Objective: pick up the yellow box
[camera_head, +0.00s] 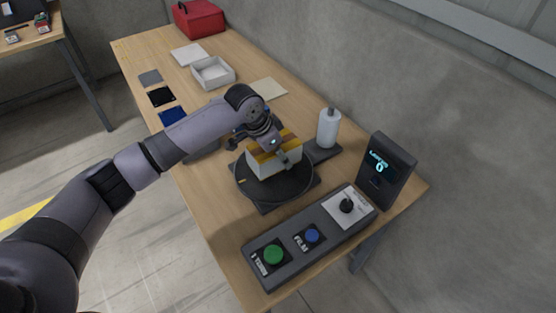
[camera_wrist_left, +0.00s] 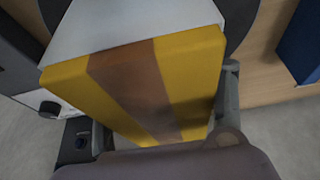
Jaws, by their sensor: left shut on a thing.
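The yellow box (camera_head: 288,144) has yellow sides with a brown stripe across its top and a white face. In the head view it is on or just above the round black turntable (camera_head: 270,188); I cannot tell if they touch. My left gripper (camera_head: 270,148) comes down from the upper left and is shut on the box. The left wrist view shows the box (camera_wrist_left: 135,85) large and close, with a finger on each side of it. The gripper hides part of the box in the head view. My right gripper is not in view.
A control panel (camera_head: 292,250) with green and blue buttons and a dark display (camera_head: 386,165) stand in front and right. A white bottle (camera_head: 328,128) is close to the turntable's right. An open white tray (camera_head: 213,73) and a red case (camera_head: 199,19) stand farther back.

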